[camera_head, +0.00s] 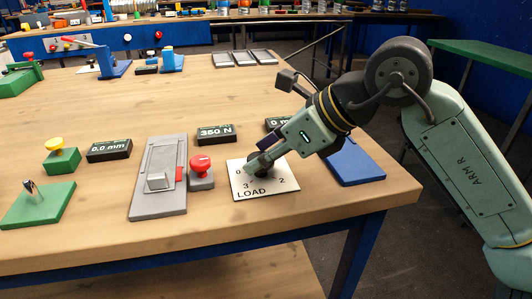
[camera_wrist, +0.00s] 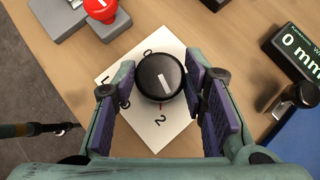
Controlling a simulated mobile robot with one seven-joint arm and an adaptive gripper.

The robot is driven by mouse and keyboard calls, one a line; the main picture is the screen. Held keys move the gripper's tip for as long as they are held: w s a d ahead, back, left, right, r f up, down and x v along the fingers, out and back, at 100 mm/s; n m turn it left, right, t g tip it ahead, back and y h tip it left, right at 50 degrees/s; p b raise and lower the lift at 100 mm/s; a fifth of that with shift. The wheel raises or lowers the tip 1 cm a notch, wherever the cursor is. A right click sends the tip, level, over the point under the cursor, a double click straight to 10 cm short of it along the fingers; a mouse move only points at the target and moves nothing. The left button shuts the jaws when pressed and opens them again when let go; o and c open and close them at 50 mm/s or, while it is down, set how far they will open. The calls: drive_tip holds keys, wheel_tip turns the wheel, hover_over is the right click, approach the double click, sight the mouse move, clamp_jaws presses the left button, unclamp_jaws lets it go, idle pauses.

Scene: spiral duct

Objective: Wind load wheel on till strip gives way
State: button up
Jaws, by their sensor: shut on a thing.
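The load wheel is a round black knob with a white pointer line, and it shows in the wrist view (camera_wrist: 150,88). It sits on a white dial plate marked LOAD (camera_head: 283,186), with numbers round it. A grey test fixture (camera_head: 143,205) lies left of the plate. I cannot clearly make out the strip there.
A red button (camera_head: 201,163) stands between fixture and dial plate. A display (camera_head: 216,134) appears to read 350 N; another (camera_head: 109,150) reads 0.0 mm. A mm display (camera_wrist: 292,45) and blue plate (camera_head: 355,164) lie right. Green blocks stand left. The table's front edge is close.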

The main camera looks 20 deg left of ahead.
drive_tip(key=shift+c, duration=1)
drive_tip(key=shift+f+b, duration=0.1)
drive_tip(key=shift+b, duration=0.3)
drive_tip(key=m+t+b, duration=0.2)
drive_tip(key=b, duration=0.1)
drive_tip(key=shift+s+f+m+h, duration=0.1)
drive_tip(key=shift+m+h, duration=0.3)
drive_tip(key=m+t+h+b, duration=0.1)
drive_tip(key=m+t+b, duration=0.1)
drive_tip(key=m, duration=0.1)
drive_tip(key=shift+s+a+b, duration=0.15)
drive_tip(key=shift+b, duration=0.25)
drive_tip(key=shift+m+t+h+b, duration=0.4)
drive_tip(key=shift+m+t, duration=0.1)
drive_tip(key=shift+m, duration=0.2)
drive_tip(key=shift+r, duration=0.25)
drive_tip(key=o, duration=1.1)
